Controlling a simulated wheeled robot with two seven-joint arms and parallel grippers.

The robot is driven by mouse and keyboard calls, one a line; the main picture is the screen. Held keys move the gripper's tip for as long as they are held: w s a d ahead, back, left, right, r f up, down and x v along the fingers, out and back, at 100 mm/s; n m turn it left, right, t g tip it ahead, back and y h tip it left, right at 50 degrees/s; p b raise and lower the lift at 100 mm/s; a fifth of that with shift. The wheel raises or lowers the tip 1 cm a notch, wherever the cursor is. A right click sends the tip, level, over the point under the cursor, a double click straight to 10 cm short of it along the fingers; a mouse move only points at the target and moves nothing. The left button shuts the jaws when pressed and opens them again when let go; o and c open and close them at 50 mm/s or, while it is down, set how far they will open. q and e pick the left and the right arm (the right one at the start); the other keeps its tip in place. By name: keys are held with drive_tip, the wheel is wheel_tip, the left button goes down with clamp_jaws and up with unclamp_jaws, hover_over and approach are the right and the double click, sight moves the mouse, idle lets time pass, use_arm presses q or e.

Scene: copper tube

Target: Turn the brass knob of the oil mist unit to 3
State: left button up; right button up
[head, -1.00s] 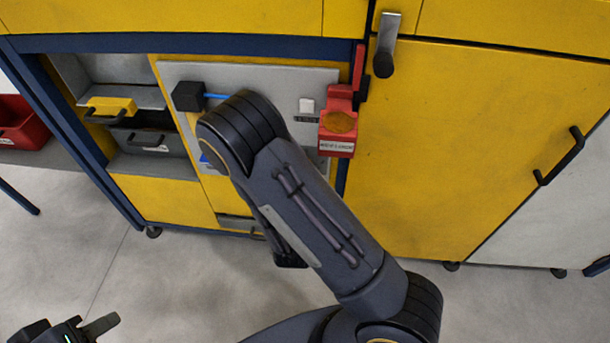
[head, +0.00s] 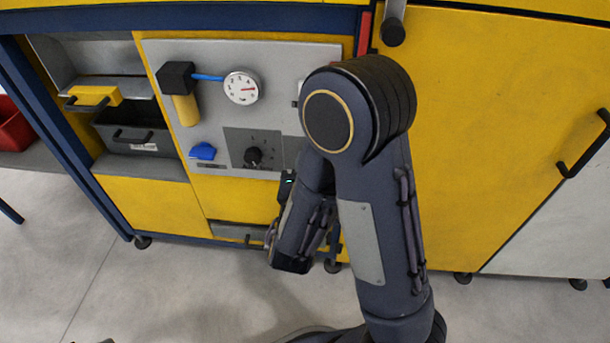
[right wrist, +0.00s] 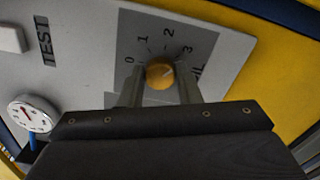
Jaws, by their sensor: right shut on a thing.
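The brass knob (right wrist: 160,72) shows in the right wrist view on a dark grey scale plate (right wrist: 150,47) marked 0, 1, 2 and 3. A pale mark on its face points up and right, roughly towards the 2 to 3 side; the exact reading is too small to tell. My right gripper (right wrist: 162,88) is shut on the knob, one finger on each side. In the head view my right arm hides the knob and this gripper. Only a dark sliver of what seems to be my left gripper (head: 105,341) shows at the bottom edge.
The grey panel (head: 220,125) carries a round gauge (head: 241,88), a black-headed yellow handle (head: 186,108), a blue knob (head: 203,151) and a black dial knob (head: 253,155). The gauge also shows in the right wrist view (right wrist: 30,114). Drawers stand left; a yellow door (head: 490,130) stands right.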

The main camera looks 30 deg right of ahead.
drive_tip(key=shift+m+b, duration=0.7)
drive_tip(key=shift+b, duration=0.05)
drive_tip(key=o, duration=1)
drive_tip(key=shift+c, duration=0.2)
drive_tip(key=v, duration=0.8)
drive_tip(key=shift+p, duration=0.3)
